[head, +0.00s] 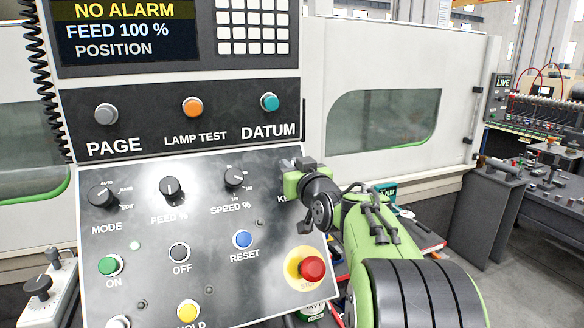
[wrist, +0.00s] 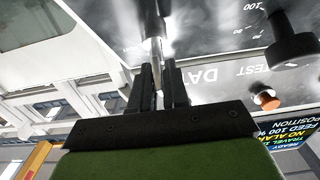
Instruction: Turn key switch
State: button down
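The key switch sits at the right of the sloped lower control panel (head: 215,215), beside the partly covered "KE" label. My gripper (head: 291,168) is at that spot and hides the switch in the head view. In the wrist view, my gripper's two dark fingers (wrist: 160,88) point at the panel. A thin metallic piece (wrist: 155,48), which looks like the key or its switch, stands upright in line with the narrow gap between the fingertips. I cannot tell whether the fingers touch or grip it.
The speed knob (head: 234,178) is just left of my gripper. The red emergency stop (head: 312,269) juts out below it. A blue reset button (head: 242,239) is lower left. A grey bench (head: 490,190) stands at right.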

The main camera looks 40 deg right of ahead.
jog(key=shift+m+h, duration=0.3)
jog(key=shift+m, duration=0.1)
jog(key=m+h+b, duration=0.1)
jog(key=m, duration=0.1)
jog(key=shift+a+m+g, duration=0.1)
jog(key=shift+m+g, duration=0.2)
jog(key=shift+g, duration=0.1)
jog(key=m+g+h, duration=0.1)
jog(key=m, duration=0.1)
jog(key=m+g+h+b, duration=0.1)
jog(key=m+h, duration=0.1)
jog(key=m, duration=0.1)
jog(key=shift+f, duration=0.1)
jog(key=m+g, duration=0.1)
jog(key=m, duration=0.1)
jog(key=m+g+h, duration=0.1)
jog(key=m, duration=0.1)
jog(key=shift+g+h, duration=0.3)
jog(key=shift+m+g, duration=0.8)
jog(key=shift+m, duration=0.6)
jog(key=shift+m+p, duration=0.3)
